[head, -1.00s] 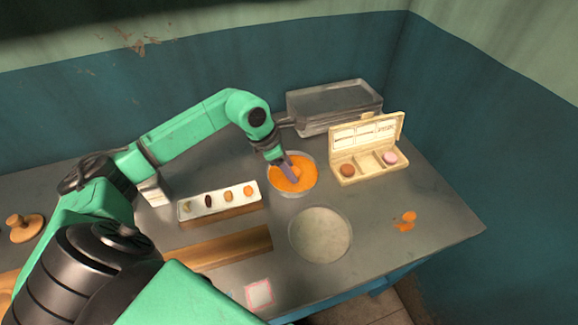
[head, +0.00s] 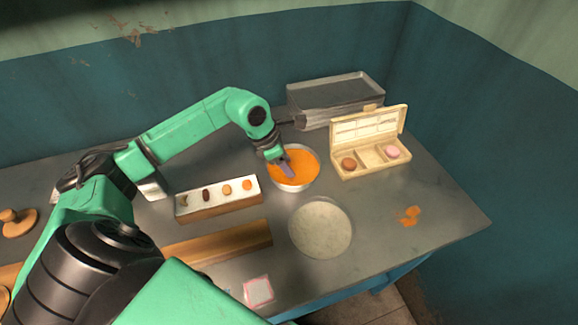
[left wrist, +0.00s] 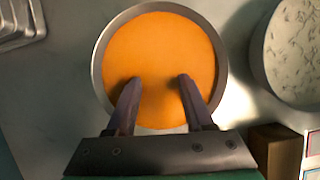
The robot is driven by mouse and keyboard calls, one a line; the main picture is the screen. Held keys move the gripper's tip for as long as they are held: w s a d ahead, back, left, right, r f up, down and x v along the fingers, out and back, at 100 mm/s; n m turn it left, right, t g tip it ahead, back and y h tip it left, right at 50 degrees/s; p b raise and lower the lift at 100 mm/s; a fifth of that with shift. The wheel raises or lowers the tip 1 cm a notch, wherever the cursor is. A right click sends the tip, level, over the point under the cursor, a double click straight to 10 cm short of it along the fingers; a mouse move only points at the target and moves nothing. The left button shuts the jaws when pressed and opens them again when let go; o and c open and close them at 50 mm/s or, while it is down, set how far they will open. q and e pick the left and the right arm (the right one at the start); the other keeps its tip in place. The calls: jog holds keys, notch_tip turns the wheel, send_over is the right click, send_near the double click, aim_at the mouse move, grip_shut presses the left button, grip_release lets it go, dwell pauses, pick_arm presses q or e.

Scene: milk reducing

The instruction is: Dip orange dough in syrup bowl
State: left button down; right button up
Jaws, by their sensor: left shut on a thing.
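The syrup bowl (head: 317,181) is a round metal bowl filled with orange syrup (head: 303,160). It also shows in the left wrist view (left wrist: 98,75), with the orange surface (left wrist: 160,50) filling it. My left gripper (head: 289,172) reaches over the bowl from the left, fingers pointing down at the syrup. In the left wrist view my left gripper (left wrist: 158,86) has its fingers apart over the near part of the bowl, shut on the orange dough. The dough cannot be told apart from the syrup of the same colour. My right gripper is not in view.
A tray with several small pieces (head: 217,206) stands left of the bowl. A round pale dish (head: 320,228) is in front of it. An open box with sweets (head: 372,165) and metal trays (head: 335,92) are behind. An orange spill (head: 409,215) marks the right tabletop.

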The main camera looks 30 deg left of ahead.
pick_arm(q)
jog(key=shift+f, duration=0.2)
dwell(0.5)
jog(key=shift+b, duration=0.4)
jog(key=shift+r, duration=0.1)
dwell(1.0)
jog(key=shift+r+p, duration=2.35)
jog(key=shift+r, duration=1.35)
jog(key=shift+r, duration=0.1)
notch_tip(320, 180, up, 4)
jog(key=shift+f+p, duration=0.1)
jog(key=shift+p, duration=1.15)
